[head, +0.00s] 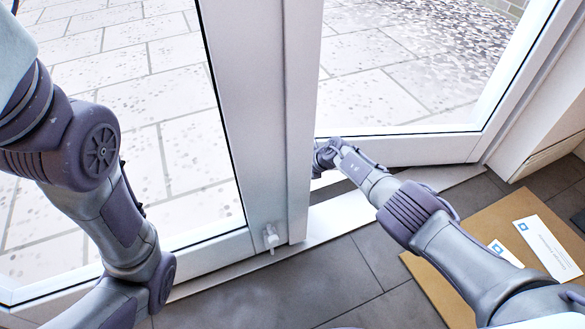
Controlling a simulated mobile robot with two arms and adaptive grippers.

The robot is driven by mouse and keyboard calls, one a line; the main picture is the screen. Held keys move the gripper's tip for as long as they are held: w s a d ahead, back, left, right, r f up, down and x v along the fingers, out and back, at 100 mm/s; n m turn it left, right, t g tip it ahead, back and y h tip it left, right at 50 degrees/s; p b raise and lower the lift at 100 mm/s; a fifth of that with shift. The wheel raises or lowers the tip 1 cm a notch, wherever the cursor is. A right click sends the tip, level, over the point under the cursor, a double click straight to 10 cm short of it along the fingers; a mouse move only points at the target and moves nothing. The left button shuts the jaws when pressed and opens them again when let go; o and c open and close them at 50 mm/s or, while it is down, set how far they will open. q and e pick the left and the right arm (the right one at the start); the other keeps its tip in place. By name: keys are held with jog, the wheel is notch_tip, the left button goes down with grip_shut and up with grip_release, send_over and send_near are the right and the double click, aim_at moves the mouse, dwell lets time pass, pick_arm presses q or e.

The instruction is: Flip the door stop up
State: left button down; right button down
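A small white door stop (270,238) is mounted low on the white frame of the left glass door (233,248), close to the door's edge. Its short end points down towards the sill; whether it touches the floor is too small to tell. My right gripper (326,155) is at the end of the arm from the lower right, above and right of the door stop and apart from it. It is beside the right door's lower frame, and its fingers are too small and partly hidden to judge. My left arm bends down at the left; its gripper is outside the view.
The right glass door (420,150) stands at an angle to the left one. A white sill (335,212) runs along the dark tiled floor (335,270). The floor before the door stop is clear.

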dwell(0.4)
jog(key=c, duration=1.2)
grip_release()
jog(key=shift+v, duration=6)
